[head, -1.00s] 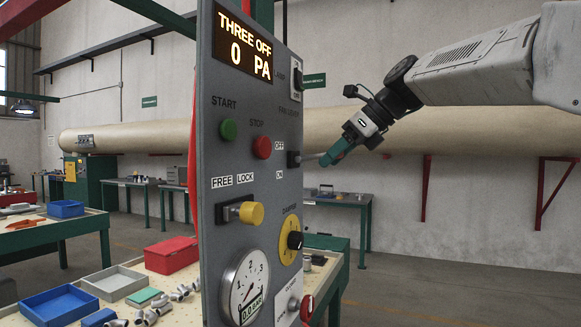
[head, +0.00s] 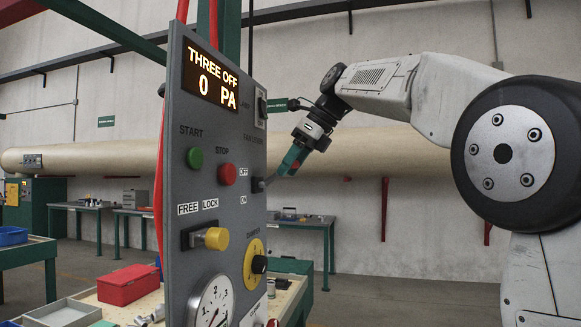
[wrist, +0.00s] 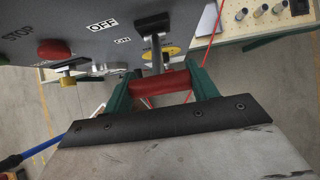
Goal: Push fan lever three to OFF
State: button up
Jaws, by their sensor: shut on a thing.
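The grey control panel (head: 215,130) stands upright in the head view, its display reading THREE OFF, 0 PA. The fan lever (head: 258,184) sticks out of the panel's right part, beside the OFF label (head: 243,170) and ON label (head: 243,198). In the wrist view the lever's metal stem (wrist: 156,54) runs from a dark block to a red crosswise grip (wrist: 160,86). My gripper (head: 289,166) has its green fingers shut on this grip; they also show in the wrist view (wrist: 158,90). In the head view the stem slants up and right. Its exact setting is hard to tell.
A green start button (head: 194,157), red stop button (head: 227,174), yellow knob (head: 216,239), yellow damper dial (head: 254,262) and pressure gauge (head: 213,308) sit close by. A red box (head: 128,285) lies on the bench behind. A red cable hangs along the panel's left edge.

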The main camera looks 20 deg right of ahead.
jog(key=shift+r, duration=0.1)
jog(key=o, duration=1.4)
jog(key=v, duration=0.7)
jog(key=shift+d+r, duration=0.2)
jog(key=shift+r, duration=0.1)
